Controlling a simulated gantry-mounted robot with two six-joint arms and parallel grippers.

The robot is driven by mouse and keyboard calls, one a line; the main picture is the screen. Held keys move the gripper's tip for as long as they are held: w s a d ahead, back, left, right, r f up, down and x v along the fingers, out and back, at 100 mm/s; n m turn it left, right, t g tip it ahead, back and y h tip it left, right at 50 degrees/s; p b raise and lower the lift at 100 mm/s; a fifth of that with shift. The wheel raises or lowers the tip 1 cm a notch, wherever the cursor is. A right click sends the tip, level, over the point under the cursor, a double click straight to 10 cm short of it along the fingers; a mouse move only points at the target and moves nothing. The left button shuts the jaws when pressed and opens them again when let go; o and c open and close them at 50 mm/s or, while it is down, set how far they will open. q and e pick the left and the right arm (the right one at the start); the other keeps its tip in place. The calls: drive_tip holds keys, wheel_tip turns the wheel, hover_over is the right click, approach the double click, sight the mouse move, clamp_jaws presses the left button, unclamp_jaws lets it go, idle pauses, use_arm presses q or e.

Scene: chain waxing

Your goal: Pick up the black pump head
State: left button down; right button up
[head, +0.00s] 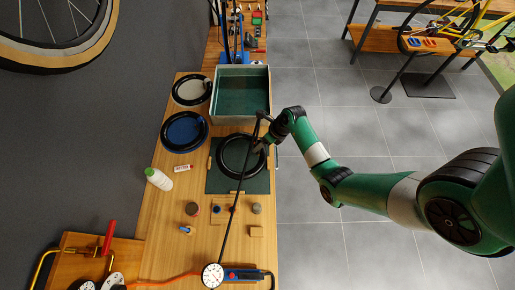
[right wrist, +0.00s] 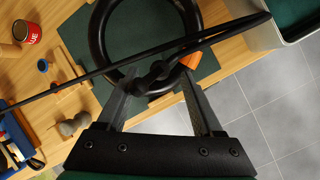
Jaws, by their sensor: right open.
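The black pump head (right wrist: 152,78) is at the end of a thin black hose (right wrist: 90,73), at the near edge of a black inner tube (right wrist: 99,35) in the right wrist view. My right gripper (right wrist: 160,84) is open, with its two fingers on either side of the pump head; whether they touch it I cannot tell. In the head view, my right gripper (head: 263,143) is over the right side of the tube (head: 226,170), and the pump head is hard to make out there. The hose (head: 234,200) runs down to a pump with a round white gauge (head: 212,275). My left gripper is not in view.
The tube lies on a dark green mat (head: 215,186) on the wooden bench. A grey-rimmed basin (head: 266,94) stands behind it. Black and blue ring-shaped items (head: 185,131), a white bottle (head: 157,179) and small tins (head: 192,209) are to the left and in front. Grey floor lies right of the bench.

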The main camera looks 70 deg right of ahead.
drive_tip(key=b+x, duration=0.1)
drive_tip(key=x, duration=0.3)
clamp_jaws()
